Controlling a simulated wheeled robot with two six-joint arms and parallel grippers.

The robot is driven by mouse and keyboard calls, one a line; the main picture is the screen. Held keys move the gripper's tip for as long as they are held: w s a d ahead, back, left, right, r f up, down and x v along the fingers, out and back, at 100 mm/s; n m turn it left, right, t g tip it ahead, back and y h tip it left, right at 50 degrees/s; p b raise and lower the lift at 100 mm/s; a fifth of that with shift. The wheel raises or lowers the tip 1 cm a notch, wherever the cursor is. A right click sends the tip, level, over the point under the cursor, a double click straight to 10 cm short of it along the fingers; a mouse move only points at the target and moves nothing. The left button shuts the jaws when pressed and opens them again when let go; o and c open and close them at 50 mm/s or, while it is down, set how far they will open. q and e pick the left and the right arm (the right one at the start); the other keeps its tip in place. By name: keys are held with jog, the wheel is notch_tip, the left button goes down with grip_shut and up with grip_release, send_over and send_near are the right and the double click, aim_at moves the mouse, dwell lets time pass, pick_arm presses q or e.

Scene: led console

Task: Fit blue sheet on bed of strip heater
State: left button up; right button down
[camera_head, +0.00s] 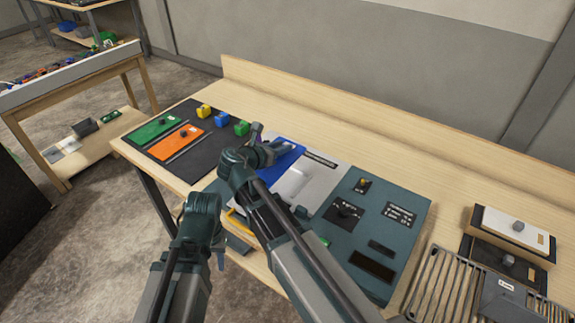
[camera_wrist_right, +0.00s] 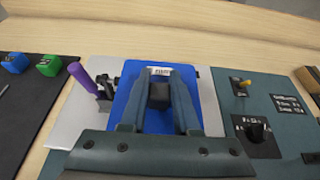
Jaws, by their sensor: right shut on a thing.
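The blue sheet (camera_head: 284,158) is over the upper left of the silver plate (camera_head: 318,185) of the teal strip heater. In the right wrist view the blue sheet (camera_wrist_right: 129,100) has a dark block-like grip and a small white label. My right gripper (camera_head: 278,149) is shut on that grip (camera_wrist_right: 158,95), its fingers either side. I cannot tell whether the sheet touches the plate. A purple-handled lever (camera_wrist_right: 82,76) stands at the sheet's left. My left gripper (camera_head: 221,260) hangs low near the table's front edge, away from the sheet; its jaws are too unclear to judge.
A black mat with green (camera_head: 154,130) and orange (camera_head: 181,141) panels and several coloured blocks lies left. The heater's teal panel (camera_head: 375,205) carries knobs and labels. A slatted metal rack (camera_head: 440,283) and a white-topped box (camera_head: 512,230) stand right. Bare table lies behind the heater.

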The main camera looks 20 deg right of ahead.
jog(key=f+b, duration=0.1)
jog(key=f, duration=0.1)
jog(key=f+b, duration=0.4)
jog(key=shift+d+f, duration=0.3)
jog(key=shift+d, duration=0.05)
jog(key=r+p, duration=0.3)
jog(key=shift+s+a+r, duration=0.25)
jog(key=shift+f, duration=0.1)
pick_arm(q)
notch_tip(320, 180, down, 10)
jog(key=b, duration=0.7)
jog(key=shift+d, duration=0.35)
pick_arm(e)
send_over(283, 183)
notch_tip(283, 183, down, 7)
jog(key=shift+r, duration=0.1)
pick_arm(q)
jog(key=shift+s+f+b, duration=0.1)
jog(key=shift+f+b, duration=0.95)
jog(key=shift+f, duration=0.15)
pick_arm(e)
jog(key=shift+f, duration=1.15)
jog(key=c, duration=0.6)
grip_release()
jog(key=shift+o, duration=0.2)
